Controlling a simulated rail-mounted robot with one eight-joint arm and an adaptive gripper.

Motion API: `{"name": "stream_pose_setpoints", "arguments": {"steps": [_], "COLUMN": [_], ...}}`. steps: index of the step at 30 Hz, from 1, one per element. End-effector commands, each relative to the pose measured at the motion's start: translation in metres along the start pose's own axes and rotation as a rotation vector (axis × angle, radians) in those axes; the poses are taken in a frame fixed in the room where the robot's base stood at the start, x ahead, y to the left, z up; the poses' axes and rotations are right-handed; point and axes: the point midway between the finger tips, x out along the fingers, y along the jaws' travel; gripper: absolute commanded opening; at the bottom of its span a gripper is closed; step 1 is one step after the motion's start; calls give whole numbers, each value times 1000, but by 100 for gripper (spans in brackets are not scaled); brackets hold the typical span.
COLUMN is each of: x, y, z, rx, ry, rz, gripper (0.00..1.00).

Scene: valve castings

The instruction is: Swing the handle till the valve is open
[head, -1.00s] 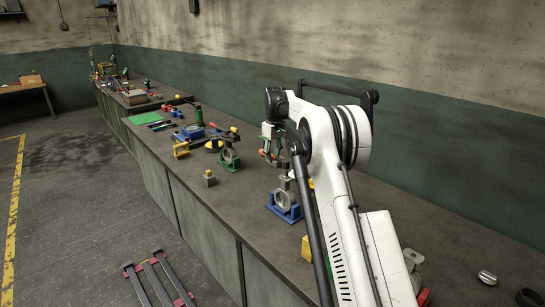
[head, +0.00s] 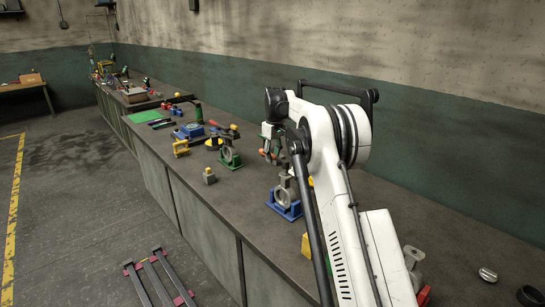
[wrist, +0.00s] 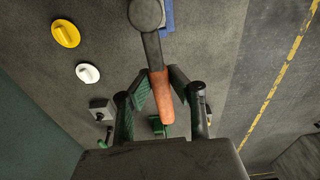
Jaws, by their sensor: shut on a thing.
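My gripper (wrist: 159,88) is shut on the orange-red grip (wrist: 161,100) of the handle, with a green-padded finger on each side. The handle's dark grey arm (wrist: 153,50) runs up the wrist view to a round grey hub (wrist: 145,13). Part of a blue base (wrist: 167,16) shows beside the hub. In the head view my gripper (head: 271,156) is over the bench, just behind the grey valve casting (head: 284,196) on its blue base (head: 285,211). The arm and fingers hide much of the handle there. The inside of the valve is not clear.
A green-based casting (head: 230,158) and a small grey block (head: 209,177) stand to the left on the bench (head: 240,202). A yellow disc (wrist: 66,33) and a white disc (wrist: 88,73) lie left in the wrist view. The wall (head: 430,155) runs behind the bench.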

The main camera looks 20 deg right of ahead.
Motion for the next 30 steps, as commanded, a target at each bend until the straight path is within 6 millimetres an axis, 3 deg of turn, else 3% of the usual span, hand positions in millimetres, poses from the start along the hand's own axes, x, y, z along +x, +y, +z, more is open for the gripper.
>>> {"name": "stream_pose_setpoints", "arguments": {"steps": [22,30], "x": [17,19], "y": [-1,-15], "z": [1,3], "rx": [-7,-199], "ry": [0,0], "rz": [0,-12], "gripper": [0,0]}}
